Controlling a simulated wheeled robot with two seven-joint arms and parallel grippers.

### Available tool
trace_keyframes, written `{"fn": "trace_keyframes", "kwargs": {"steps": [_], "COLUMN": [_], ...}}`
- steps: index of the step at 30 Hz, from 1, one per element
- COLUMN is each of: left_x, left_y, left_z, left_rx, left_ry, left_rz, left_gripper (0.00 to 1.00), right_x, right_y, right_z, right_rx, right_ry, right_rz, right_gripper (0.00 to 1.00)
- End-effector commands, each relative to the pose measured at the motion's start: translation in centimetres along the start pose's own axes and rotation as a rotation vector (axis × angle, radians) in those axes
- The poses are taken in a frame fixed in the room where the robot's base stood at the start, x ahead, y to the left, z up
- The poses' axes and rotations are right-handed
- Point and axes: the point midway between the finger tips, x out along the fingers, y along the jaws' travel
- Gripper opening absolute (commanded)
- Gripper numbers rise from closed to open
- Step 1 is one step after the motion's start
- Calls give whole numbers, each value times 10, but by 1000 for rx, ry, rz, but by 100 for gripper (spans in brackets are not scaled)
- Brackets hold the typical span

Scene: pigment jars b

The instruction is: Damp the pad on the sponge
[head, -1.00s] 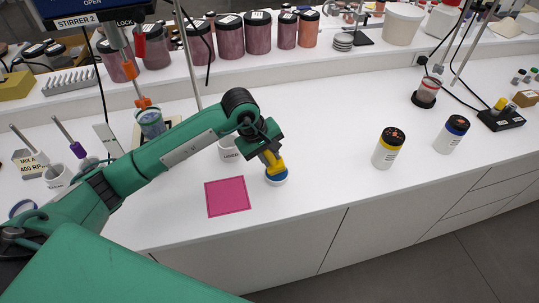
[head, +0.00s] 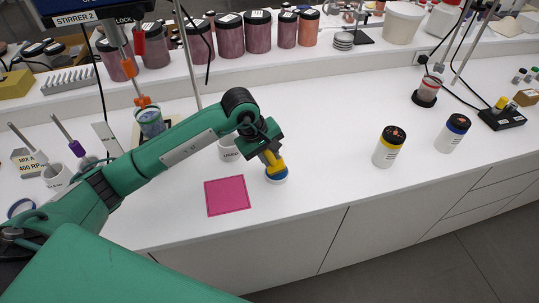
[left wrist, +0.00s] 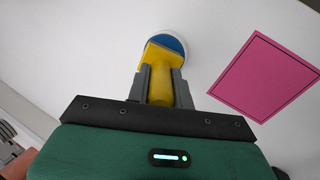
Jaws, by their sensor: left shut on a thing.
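My left gripper (left wrist: 160,85) is shut on the yellow handle of the pad (left wrist: 160,62), which also shows in the head view (head: 275,163). The pad is held over a round blue sponge (left wrist: 177,43) in a shallow white dish (left wrist: 184,36); the dish also shows in the head view (head: 277,180). The pad's lower end overlaps the blue in both views. I cannot tell how firmly it touches, as its underside is hidden. My right gripper is not in view.
A pink square (head: 227,196) lies flat to the left of the dish. A white cup (head: 228,150) stands partly behind my left arm. A yellow-banded jar (head: 388,147) and a blue-banded jar (head: 452,134) stand to the right. The bench between is clear.

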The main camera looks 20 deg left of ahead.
Motion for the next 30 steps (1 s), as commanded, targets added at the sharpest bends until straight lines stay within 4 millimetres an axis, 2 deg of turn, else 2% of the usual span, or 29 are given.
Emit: {"fn": "trace_keyframes", "kwargs": {"steps": [30], "left_x": [3], "left_y": [-2], "left_z": [0], "left_rx": [0], "left_ry": [-1], "left_rz": [-4], "left_gripper": [0], "right_x": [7], "right_y": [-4], "right_z": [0], "right_rx": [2], "right_ry": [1], "right_rz": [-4], "right_gripper": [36]}}
